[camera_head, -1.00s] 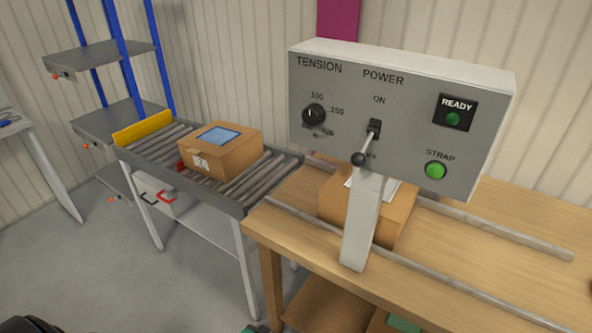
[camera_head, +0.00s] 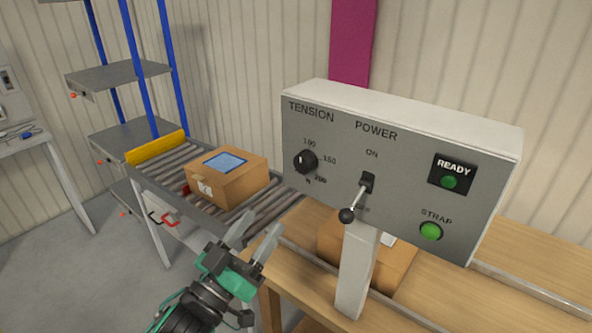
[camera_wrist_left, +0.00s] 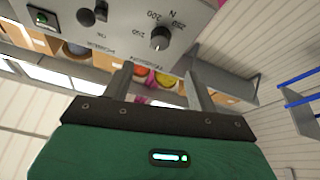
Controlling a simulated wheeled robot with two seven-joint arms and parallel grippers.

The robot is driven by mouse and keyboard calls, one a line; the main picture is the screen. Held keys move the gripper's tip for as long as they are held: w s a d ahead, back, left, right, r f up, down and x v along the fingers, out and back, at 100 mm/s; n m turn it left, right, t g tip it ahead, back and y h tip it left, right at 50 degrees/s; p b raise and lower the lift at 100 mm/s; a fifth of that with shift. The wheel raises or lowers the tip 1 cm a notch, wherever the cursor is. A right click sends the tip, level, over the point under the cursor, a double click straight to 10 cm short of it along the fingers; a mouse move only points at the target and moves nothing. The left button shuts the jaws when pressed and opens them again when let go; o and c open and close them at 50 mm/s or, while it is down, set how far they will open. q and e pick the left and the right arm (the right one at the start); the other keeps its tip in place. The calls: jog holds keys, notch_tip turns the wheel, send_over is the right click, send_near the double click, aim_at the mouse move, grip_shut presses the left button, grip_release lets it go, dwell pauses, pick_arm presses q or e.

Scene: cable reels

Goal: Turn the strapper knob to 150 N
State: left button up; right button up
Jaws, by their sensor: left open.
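The black TENSION knob (camera_head: 306,161) is on the left of the grey strapper panel (camera_head: 400,185), with 100, 150 and 200 marks around it. Its pale pointer mark is small, and I cannot tell its exact setting. The knob also shows in the left wrist view (camera_wrist_left: 160,38), seen upside down just beyond the fingertips. My left gripper (camera_head: 255,232) is open and empty, below and left of the knob, apart from it. The left wrist view shows its two fingers (camera_wrist_left: 160,78) spread with nothing between them. My right gripper is out of view.
A power lever with a black ball (camera_head: 346,215), a READY lamp (camera_head: 449,181) and a green STRAP button (camera_head: 430,231) share the panel. A box (camera_head: 228,178) sits on the roller conveyor (camera_head: 160,150) to the left. Another box (camera_head: 393,262) is behind the panel post (camera_head: 355,275).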

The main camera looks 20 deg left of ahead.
aim_at(301, 169)
pick_arm(q)
jog(key=p+x, duration=0.3)
jog(key=x, duration=0.9)
jog(key=shift+w+p, duration=0.2)
jog(key=shift+p, duration=0.1)
jog(key=shift+w+d+r, duration=0.15)
jog(key=shift+w, duration=0.4)
jog(key=c, duration=1)
